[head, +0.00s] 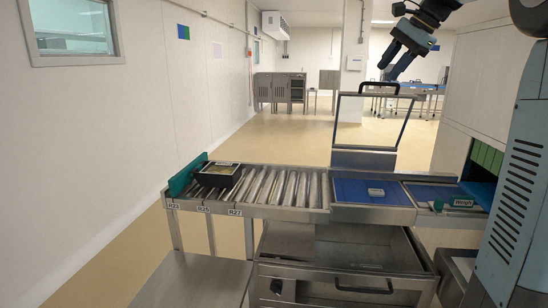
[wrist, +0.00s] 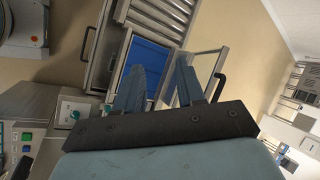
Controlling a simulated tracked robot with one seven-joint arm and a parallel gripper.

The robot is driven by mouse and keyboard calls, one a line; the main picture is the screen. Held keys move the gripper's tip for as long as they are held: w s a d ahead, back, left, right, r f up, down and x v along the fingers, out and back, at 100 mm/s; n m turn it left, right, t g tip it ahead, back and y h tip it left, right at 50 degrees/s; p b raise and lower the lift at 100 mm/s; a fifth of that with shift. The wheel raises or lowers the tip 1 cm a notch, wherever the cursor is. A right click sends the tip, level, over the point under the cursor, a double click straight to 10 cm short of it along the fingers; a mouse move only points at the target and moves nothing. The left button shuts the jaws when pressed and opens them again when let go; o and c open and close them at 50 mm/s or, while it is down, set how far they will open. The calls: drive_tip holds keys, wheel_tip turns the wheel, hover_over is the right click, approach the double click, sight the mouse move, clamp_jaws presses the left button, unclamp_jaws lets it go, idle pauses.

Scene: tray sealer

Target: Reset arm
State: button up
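My gripper (head: 398,60) is raised high at the upper right of the head view, above and behind the sealer's open lid. Its two blue-grey fingers are apart with nothing between them. In the wrist view the fingers (wrist: 165,88) also stand apart and empty. The tray sealer's framed lid (head: 370,120) stands upright with a black handle on top.
A roller conveyor (head: 275,188) runs left from the sealer. A dark tray (head: 217,174) sits at its left end against a green stop (head: 183,178). A blue belt (head: 447,193) with a label marked "Weigh" lies right. Metal cabinets (head: 280,88) stand far back.

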drive_tip(key=s+a+f+n+h, duration=0.1)
drive_tip(key=s+f+n, duration=0.3)
drive_tip(key=s+f, duration=0.4)
drive_tip(key=s+a+f+n+h, duration=0.2)
drive_tip(key=s+f, duration=0.6)
drive_tip(key=s, duration=0.4)
drive_tip(key=s+a+f+n+t+h, duration=0.1)
drive_tip(key=s+a+f+n, duration=0.3)
drive_tip(key=s, duration=0.7)
wheel_tip(320, 180, down, 4)
drive_tip(key=shift+n+h, duration=0.4)
drive_tip(key=shift+n, duration=0.8)
